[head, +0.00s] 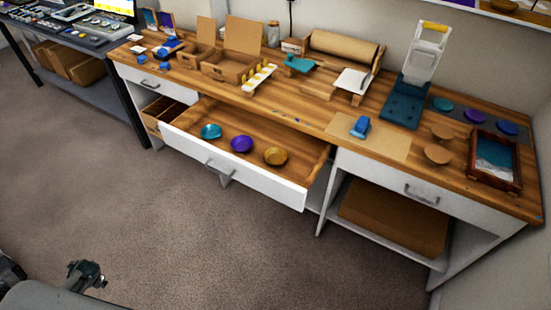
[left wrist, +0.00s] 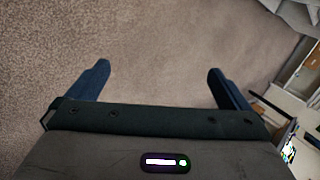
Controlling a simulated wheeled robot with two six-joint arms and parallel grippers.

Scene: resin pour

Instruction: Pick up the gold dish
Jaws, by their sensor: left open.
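The gold dish (head: 275,156) lies in the open wide drawer (head: 300,190) of the workbench, at the right of a row of three dishes. A purple dish (head: 241,144) is to its left, and a teal dish (head: 210,131) is farther left. My left gripper (head: 88,270) is low at the lower left of the head view, over the carpet and well away from the drawer. In the left wrist view, the left gripper (left wrist: 157,68) has its fingers apart with nothing between them. My right gripper is not seen.
The wooden worktop (head: 300,110) holds boxes, a paper roll (head: 344,45), a blue block (head: 360,127), a teal press (head: 408,95) and round wooden pieces. A dark-framed desk (head: 90,40) stands at the far left. The carpet (head: 150,210) before the drawer is clear.

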